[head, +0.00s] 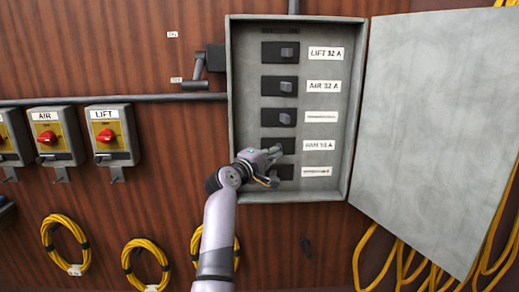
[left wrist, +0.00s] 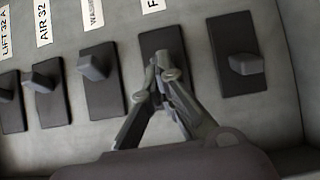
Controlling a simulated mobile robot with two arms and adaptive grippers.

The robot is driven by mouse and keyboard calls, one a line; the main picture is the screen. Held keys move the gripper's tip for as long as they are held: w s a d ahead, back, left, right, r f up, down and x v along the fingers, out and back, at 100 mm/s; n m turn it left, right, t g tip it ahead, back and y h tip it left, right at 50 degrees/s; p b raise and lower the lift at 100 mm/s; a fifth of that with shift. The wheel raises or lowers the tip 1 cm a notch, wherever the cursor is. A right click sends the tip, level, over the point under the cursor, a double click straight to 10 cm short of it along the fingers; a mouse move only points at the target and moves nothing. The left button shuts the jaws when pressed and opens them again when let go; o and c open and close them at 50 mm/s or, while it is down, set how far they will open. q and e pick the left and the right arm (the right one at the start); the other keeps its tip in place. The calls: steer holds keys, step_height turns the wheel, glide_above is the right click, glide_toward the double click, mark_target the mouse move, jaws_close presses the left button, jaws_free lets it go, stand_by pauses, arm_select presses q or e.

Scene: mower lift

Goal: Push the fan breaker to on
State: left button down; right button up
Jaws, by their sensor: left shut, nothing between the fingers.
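The fan breaker (head: 288,143) is the fourth dark switch down in the open grey panel; its label beside it is hard to read. In the left wrist view, the fan breaker (left wrist: 160,40) is a dark plate with a label starting with F. My left gripper (head: 276,153) is in front of its lower part. It is shut and empty. In the left wrist view, the left gripper's fingertips (left wrist: 155,88) meet over this plate, close to its lever, which they largely hide. I cannot tell whether they touch it. My right gripper is not in view.
Above are the LIFT breaker (head: 289,52), AIR breaker (head: 287,87) and a third breaker (head: 286,117). A fifth breaker (left wrist: 240,66) lies just below. The panel door (head: 435,120) hangs open at right. Red-knobbed switch boxes (head: 108,135) and yellow cable coils (head: 65,240) are at left.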

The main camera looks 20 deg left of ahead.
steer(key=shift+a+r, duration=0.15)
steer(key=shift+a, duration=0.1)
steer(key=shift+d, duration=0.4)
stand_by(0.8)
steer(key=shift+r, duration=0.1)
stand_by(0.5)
